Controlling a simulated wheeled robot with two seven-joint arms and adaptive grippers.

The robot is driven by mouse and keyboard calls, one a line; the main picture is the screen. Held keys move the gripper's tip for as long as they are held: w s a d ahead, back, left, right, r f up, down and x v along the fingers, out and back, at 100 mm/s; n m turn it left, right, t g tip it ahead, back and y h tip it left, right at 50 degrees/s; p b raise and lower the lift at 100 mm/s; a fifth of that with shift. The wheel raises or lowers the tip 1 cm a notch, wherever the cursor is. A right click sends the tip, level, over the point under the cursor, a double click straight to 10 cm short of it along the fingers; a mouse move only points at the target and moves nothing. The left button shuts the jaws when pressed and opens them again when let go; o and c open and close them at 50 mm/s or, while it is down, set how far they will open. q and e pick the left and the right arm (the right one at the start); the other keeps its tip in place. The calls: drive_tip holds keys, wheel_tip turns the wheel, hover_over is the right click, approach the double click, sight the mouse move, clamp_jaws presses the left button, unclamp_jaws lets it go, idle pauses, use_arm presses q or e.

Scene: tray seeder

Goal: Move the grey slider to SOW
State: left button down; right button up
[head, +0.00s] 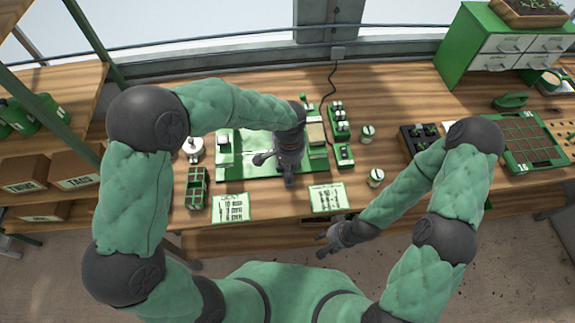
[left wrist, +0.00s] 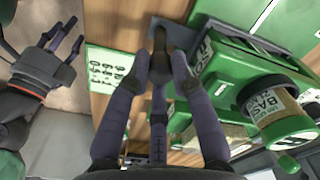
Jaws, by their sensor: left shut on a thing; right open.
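The green seeder (head: 250,140) stands on a green base at the middle of the bench, partly hidden by my left arm. In the left wrist view its green body (left wrist: 225,65) fills the right side, with a jar (left wrist: 275,112) whose label begins "BAS". My left gripper (head: 288,180) is at the seeder's front edge, pointing down. In the left wrist view its fingers (left wrist: 160,62) are closed together at a grey piece (left wrist: 178,27), apparently the grey slider, mostly hidden by the fingertips. No SOW mark is readable. My right gripper (head: 330,240) is open and empty, off the bench's front edge.
Two printed cards (head: 232,207) (head: 327,197) lie along the bench's front edge. A green rack (head: 196,188) stands left of the seeder. Small jars (head: 376,177) and a green-framed seed tray (head: 530,142) are to the right.

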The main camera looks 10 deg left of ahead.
use_arm(q)
drive_tip(key=c, duration=1.1)
unclamp_jaws()
wheel_tip(320, 180, up, 12)
drive_tip(key=shift+r, duration=0.1)
